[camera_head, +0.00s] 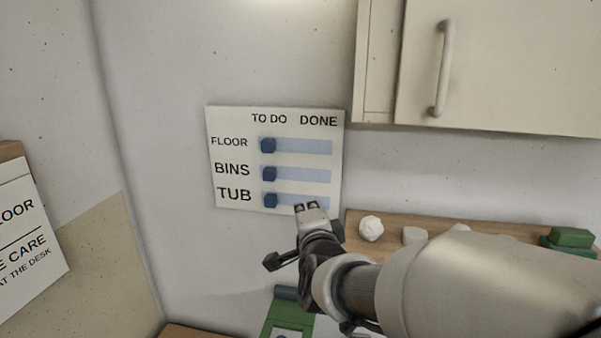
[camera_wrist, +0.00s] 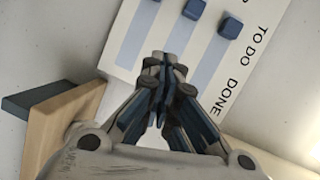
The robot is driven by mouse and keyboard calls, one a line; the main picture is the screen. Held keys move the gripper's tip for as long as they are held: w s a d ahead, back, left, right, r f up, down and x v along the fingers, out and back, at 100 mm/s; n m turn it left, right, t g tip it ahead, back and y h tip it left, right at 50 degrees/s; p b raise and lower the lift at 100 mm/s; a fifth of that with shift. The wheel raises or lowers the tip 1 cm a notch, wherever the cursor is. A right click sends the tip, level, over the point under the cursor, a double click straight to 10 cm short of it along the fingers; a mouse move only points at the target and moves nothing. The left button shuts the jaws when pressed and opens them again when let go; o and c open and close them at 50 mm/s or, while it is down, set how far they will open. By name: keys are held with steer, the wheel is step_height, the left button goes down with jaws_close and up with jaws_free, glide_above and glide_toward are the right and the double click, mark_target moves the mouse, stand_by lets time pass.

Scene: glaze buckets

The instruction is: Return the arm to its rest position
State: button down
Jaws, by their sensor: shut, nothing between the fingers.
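My gripper (camera_head: 312,207) is in front of the lower right part of a white chore board (camera_head: 225,150) on the wall. In the wrist view my gripper (camera_wrist: 163,62) is shut and empty, with its fingertips over the board (camera_wrist: 117,40). The board has rows FLOOR, BINS and TUB, and columns TO DO and DONE. The FLOOR slider (camera_head: 267,145), the BINS slider (camera_head: 269,173) and the TUB slider (camera_head: 270,200) all sit at the left, TO DO end of their pale blue tracks. I cannot tell whether the fingers touch the board.
A wall cabinet (camera_head: 490,70) with a bar handle hangs at upper right. Below it a wooden shelf (camera_head: 385,217) holds a white lump (camera_head: 371,228) and green blocks (camera_head: 571,238). A lettered sign (camera_head: 28,240) is at the left. The wall left of the board is clear.

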steer(key=s+d+f+n+g, duration=0.3)
steer(key=s+d+n+g, duration=0.1)
steer(key=s, duration=0.7)
steer(key=s+d+f+n+g+h, duration=0.1)
steer(key=s+d+f+n+g, duration=0.2)
steer(key=s, duration=0.9)
steer(key=s+d+f+n+g, duration=0.4)
steer(key=s+n, duration=0.3)
steer(key=s, duration=0.4)
steer(key=shift+s+d+f+n+g+h, duration=0.3)
steer(key=shift+d+f+h, duration=0.15)
steer(key=shift+d, duration=0.45)
